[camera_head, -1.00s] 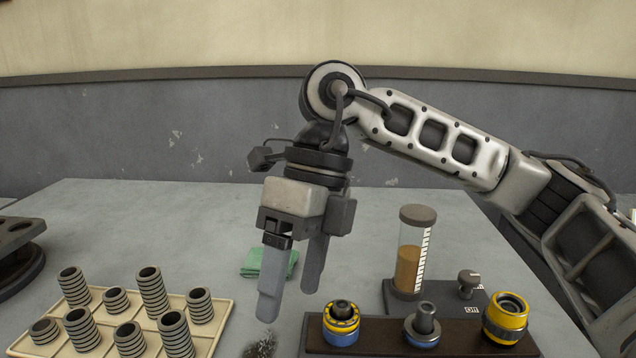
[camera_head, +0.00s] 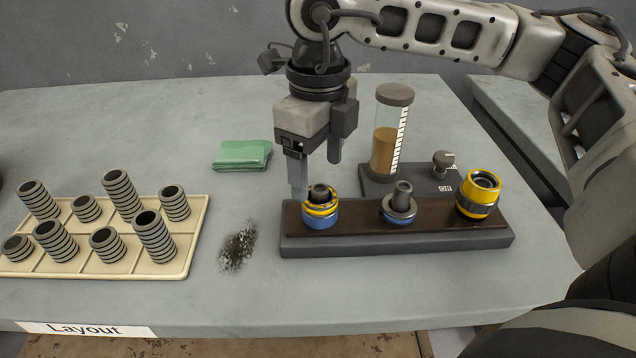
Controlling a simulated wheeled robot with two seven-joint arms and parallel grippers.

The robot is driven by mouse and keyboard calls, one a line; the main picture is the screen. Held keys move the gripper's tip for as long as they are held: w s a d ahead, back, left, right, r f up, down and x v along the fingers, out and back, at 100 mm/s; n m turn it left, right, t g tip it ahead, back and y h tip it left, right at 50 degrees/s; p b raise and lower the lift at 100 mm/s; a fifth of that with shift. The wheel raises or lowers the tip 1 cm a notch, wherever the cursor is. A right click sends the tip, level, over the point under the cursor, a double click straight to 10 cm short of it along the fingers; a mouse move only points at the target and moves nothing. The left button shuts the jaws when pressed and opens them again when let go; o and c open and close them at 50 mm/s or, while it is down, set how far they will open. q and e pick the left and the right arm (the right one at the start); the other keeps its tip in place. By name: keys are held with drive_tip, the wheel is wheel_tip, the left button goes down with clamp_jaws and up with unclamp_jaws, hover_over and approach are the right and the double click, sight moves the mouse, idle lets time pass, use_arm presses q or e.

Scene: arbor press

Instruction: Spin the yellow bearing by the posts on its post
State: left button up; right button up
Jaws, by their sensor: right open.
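A dark brown block with a grey base (camera_head: 410,243) holds three round parts in a row. At its left end a yellow bearing (camera_head: 321,211) sits around a dark post, above a blue ring. A grey bearing with a post (camera_head: 399,206) stands in the middle, also above blue. A larger yellow and grey part (camera_head: 478,194) stands at the right end. My right gripper (camera_head: 316,176) points down at the left yellow bearing, open and empty. One finger reaches down beside the bearing's left side; the other is behind it. Contact cannot be told. My left gripper is out of view.
A cream tray (camera_head: 187,262) with several ribbed dark cylinders lies at the left. A green cloth (camera_head: 242,155), a dark smudge (camera_head: 238,247) and an oil cylinder (camera_head: 391,135) with a knob (camera_head: 443,160) are nearby.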

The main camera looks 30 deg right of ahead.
sight(318, 187)
drive_tip(key=shift+f, duration=2.2)
drive_tip(key=c, duration=1.1)
drive_tip(key=shift+f+n+b, duration=0.15)
drive_tip(key=shift+n+b, duration=0.3)
drive_tip(key=shift+n, duration=0.45)
drive_tip(key=shift+c, duration=0.2)
drive_tip(key=shift+n+b, duration=0.45)
drive_tip(key=shift+n, duration=0.75)
drive_tip(key=shift+n+b, duration=0.4)
drive_tip(key=shift+n, duration=1.6)
drive_tip(key=shift+r, duration=0.2)
